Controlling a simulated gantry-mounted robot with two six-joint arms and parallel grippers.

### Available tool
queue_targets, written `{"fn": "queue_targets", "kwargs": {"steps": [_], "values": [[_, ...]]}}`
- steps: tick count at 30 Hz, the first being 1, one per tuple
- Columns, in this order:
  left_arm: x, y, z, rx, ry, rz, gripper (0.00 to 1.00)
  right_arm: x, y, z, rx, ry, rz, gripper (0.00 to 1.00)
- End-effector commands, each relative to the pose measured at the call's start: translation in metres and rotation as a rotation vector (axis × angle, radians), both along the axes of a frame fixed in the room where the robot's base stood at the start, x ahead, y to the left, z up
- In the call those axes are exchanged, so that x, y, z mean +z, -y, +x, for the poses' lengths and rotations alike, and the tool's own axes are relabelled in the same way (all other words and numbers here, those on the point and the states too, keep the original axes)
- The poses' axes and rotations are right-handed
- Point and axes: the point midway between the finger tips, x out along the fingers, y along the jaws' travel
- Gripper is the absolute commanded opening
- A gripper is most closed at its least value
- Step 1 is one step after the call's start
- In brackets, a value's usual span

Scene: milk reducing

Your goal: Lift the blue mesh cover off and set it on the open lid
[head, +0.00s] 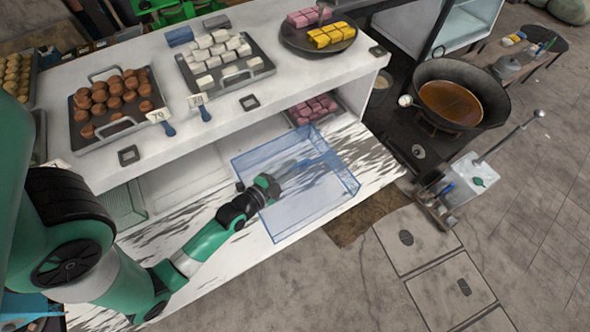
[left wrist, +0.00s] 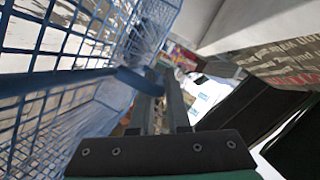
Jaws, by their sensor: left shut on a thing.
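The blue mesh cover (head: 322,212) is a see-through box shape at the middle of the head view. It lies over the white, dark-streaked open lid (head: 372,160); I cannot tell whether it touches the lid. My left gripper (head: 283,176) reaches in from the left and is shut on the cover, near a blue bar on it. In the left wrist view the blue mesh cover (left wrist: 58,62) fills the left side, and its blue bar meets the fingers of my left gripper (left wrist: 160,95). My right gripper is not in view.
A pink block tray (head: 313,108) sits in the opening below the white counter (head: 225,115). A green mesh cover (head: 124,206) stands at the left. Trays of sweets stand on the counter. A wok (head: 452,100) is at the right. The open lid's right end is bare.

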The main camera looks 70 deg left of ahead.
Motion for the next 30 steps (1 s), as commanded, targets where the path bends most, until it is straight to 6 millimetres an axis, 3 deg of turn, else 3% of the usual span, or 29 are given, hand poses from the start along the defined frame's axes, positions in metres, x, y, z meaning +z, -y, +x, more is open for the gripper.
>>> {"fn": "queue_targets", "kwargs": {"steps": [18, 30], "values": [[-0.077, 0.0, 0.001, -0.001, 0.001, 0.002, 0.0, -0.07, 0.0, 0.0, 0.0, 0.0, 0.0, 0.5], [-0.081, 0.0, 0.001, -0.001, 0.002, 0.001, 0.0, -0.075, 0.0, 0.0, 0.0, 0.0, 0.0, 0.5]]}}
